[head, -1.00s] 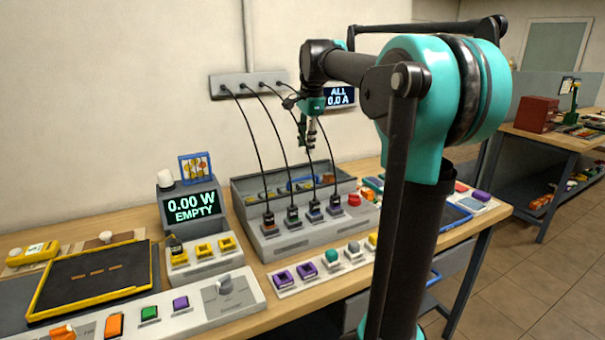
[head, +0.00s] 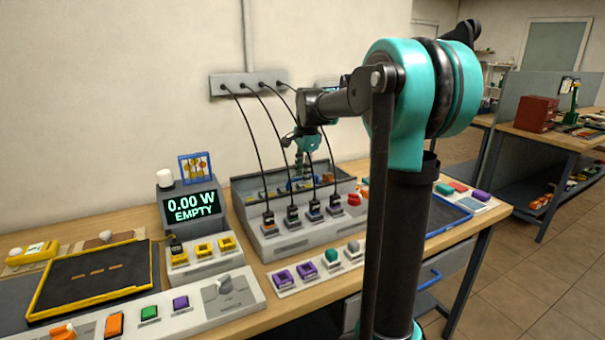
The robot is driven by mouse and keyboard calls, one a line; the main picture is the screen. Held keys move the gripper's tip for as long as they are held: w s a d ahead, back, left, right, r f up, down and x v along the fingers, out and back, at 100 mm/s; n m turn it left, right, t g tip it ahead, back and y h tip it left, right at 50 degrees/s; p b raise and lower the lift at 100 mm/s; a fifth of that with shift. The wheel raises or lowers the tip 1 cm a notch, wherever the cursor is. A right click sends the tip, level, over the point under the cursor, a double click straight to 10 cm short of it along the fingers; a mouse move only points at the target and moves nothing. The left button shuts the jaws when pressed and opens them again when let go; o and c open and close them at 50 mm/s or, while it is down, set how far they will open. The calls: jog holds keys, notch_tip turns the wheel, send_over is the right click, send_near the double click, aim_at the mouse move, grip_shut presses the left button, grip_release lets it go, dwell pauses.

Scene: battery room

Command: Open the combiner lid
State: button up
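The combiner (head: 290,238) is a grey box on the bench with several black cables plugged along its front ledge. Its upper part looks glassy or open, with blue and yellow parts showing inside; I cannot tell the lid's edges clearly. A blue piece (head: 297,185) shows at the box's top, just below my gripper. My gripper (head: 304,174) points down over the middle of the box, behind the cables. Its fingers are small and partly crossed by the cables, so their opening and any contact are unclear.
A red knob (head: 354,199) sits at the ledge's right end. A strip of purple, teal and grey parts (head: 308,271) lies in front. Cables hang from a wall plate (head: 248,83).

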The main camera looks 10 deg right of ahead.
grip_shut()
jog(key=shift+r, duration=0.15)
